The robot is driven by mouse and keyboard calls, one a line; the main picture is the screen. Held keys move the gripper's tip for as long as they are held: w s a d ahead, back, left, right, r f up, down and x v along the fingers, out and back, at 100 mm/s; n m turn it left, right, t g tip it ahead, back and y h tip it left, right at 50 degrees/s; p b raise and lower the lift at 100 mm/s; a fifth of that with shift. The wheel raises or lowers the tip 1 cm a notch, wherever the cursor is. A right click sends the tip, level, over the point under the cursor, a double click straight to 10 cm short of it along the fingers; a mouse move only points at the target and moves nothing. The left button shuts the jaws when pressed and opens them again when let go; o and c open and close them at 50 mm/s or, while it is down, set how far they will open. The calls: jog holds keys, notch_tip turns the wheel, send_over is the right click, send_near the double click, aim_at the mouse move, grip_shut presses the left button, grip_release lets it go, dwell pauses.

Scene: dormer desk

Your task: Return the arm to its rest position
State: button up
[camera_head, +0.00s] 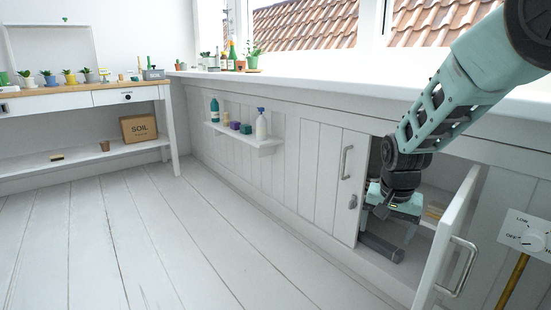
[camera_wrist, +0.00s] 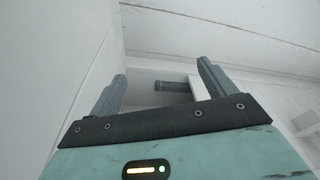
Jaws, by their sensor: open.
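My gripper (camera_head: 390,217) is at the mouth of the open cabinet under the white counter, at the end of my teal arm reaching down from the upper right. In the wrist view its two grey fingers (camera_wrist: 162,78) stand wide apart with nothing held between them. A dark grey cylinder (camera_head: 382,248) lies low at the cabinet opening, below the gripper. A dark cylinder also shows in the wrist view (camera_wrist: 173,86), beyond the fingertips and apart from them. Part of the cabinet interior is hidden behind my arm and the door.
The open cabinet door (camera_head: 450,245) stands out to the right of my gripper. A closed door (camera_head: 325,180) is on the left. A small shelf (camera_head: 250,143) holds bottles. The plank floor (camera_head: 150,240) is clear.

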jog(key=s+a+r+n+g+y+p, duration=0.1)
jog(key=s+a+r+n+p, duration=0.1)
jog(key=s+a+r+n, duration=0.5)
jog(key=s+a+r+g+y+p, duration=0.15)
jog(key=s+a, duration=0.25)
jog(key=s, duration=0.8)
jog(key=s+r+n+h+p, duration=0.1)
jog(key=s+r+n+p, duration=0.15)
jog(key=s, duration=0.45)
jog(key=s+r+n+p, duration=0.2)
jog(key=s+n+p, duration=0.15)
jog(key=s, duration=0.35)
notch_tip(320, 180, up, 36)
jog(key=p, duration=3.5)
jog(key=shift+w+a+r+p, duration=0.2)
jog(key=shift+a+p, duration=0.1)
